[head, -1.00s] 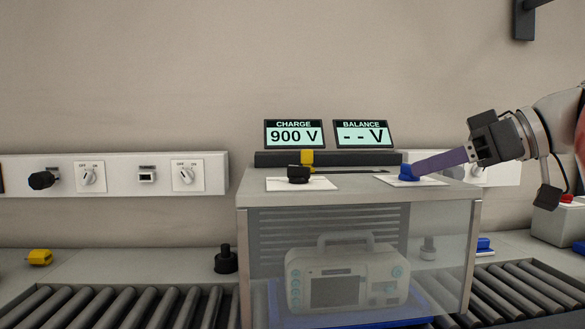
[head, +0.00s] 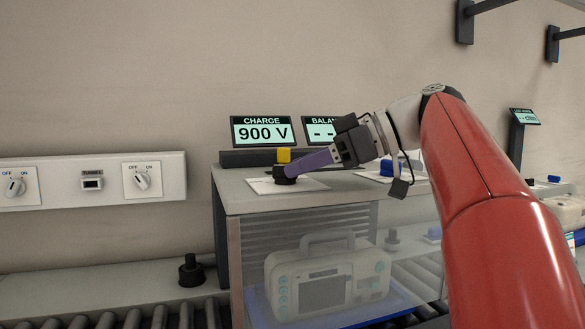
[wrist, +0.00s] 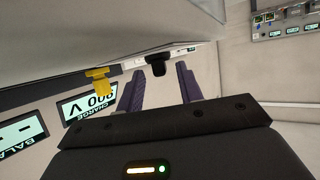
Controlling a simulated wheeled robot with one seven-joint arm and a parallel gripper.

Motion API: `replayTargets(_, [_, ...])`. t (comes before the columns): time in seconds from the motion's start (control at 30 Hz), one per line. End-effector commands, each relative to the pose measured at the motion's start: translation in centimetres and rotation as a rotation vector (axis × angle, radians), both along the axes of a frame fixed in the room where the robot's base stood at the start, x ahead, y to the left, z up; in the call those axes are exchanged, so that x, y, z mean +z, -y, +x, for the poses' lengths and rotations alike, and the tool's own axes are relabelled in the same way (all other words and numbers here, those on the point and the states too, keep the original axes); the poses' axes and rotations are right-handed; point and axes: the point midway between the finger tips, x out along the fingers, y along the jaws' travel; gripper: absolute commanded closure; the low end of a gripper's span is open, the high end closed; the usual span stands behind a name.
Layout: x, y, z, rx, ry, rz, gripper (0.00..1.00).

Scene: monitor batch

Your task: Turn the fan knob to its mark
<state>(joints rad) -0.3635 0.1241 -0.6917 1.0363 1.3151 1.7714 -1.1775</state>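A black knob (head: 284,177) stands on a white plate (head: 312,184) on top of the cabinet. A blue knob (head: 387,168) stands farther right on the cabinet, partly behind my wrist. No label naming the fan is readable. My gripper (head: 291,170) reaches in from the right, its purple fingertips at the black knob. In the wrist view the two fingers (wrist: 160,70) are apart, with the black knob (wrist: 157,64) showing between their tips. I cannot tell whether they touch it.
The CHARGE display (head: 263,132) reads 900 V. The BALANCE display (head: 321,130) is partly covered by my wrist. A yellow block (head: 283,155) sits on the dark bar behind the knob. A clear-fronted cabinet holds a monitor (head: 325,280). Wall switches (head: 142,180) are at left.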

Motion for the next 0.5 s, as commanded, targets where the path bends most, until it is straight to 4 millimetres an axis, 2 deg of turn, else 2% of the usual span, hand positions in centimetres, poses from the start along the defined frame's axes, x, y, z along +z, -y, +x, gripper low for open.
replayTargets(0.2, [-0.7, -1.7, 0.4, 0.001, 0.001, 0.001, 0.64])
replayTargets(0.5, [-0.8, -1.9, 0.5, -0.001, 0.000, 0.000, 0.64])
